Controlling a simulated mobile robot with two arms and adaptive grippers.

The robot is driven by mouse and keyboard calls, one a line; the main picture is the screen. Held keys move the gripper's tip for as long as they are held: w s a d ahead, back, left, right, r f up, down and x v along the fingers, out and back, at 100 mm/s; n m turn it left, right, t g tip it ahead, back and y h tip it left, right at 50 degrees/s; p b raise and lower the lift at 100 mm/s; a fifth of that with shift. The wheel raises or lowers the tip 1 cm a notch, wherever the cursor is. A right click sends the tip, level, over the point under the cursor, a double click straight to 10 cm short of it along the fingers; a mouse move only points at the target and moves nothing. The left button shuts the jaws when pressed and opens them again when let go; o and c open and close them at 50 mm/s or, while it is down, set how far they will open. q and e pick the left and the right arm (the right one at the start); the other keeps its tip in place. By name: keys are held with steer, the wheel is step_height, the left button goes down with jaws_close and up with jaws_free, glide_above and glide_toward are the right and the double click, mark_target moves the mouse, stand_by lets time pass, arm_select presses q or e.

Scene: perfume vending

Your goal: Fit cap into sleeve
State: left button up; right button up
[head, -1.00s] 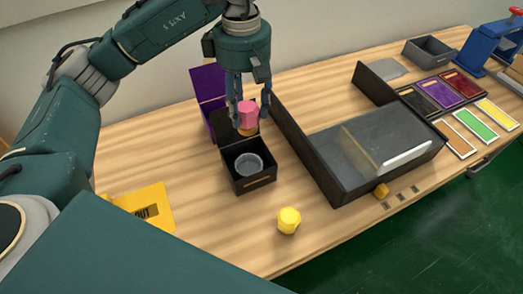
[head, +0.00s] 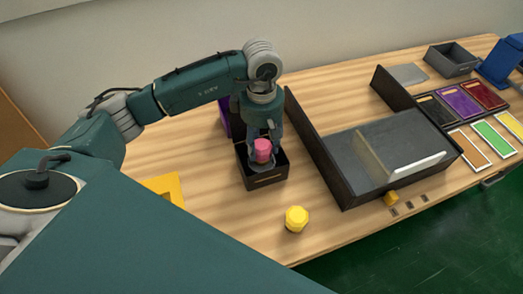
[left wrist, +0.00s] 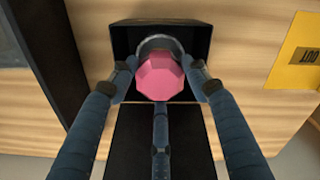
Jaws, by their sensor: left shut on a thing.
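My left gripper (head: 263,157) is shut on a faceted pink cap (head: 263,149) and points down over an open black box (head: 268,182). In the left wrist view the pink cap (left wrist: 160,77) sits between the fingers, flat face toward the camera. The grey round sleeve (left wrist: 159,41) stands inside the black box and shows beyond the cap, partly covered by it. In the head view the cap and fingers hide most of the sleeve. I cannot tell whether the cap touches the sleeve rim. My right gripper is not in view.
A yellow faceted cap (head: 297,219) stands near the table's front edge. A purple box (head: 226,118) is behind the black box, partly hidden by my arm. A large black tray (head: 320,150) stands to the right. A yellow OUT mat (left wrist: 299,55) lies to the other side.

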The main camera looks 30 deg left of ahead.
arm_select(q)
step_height(320, 180, down, 4)
steer(key=shift+f+p, duration=0.1)
steer(key=shift+p, duration=0.35)
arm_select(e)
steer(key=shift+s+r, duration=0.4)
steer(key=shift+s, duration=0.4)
arm_select(q)
steer(key=shift+f+b, duration=0.4)
steer(key=shift+b, duration=0.15)
steer(key=o, duration=0.9)
steer(key=shift+r, duration=0.1)
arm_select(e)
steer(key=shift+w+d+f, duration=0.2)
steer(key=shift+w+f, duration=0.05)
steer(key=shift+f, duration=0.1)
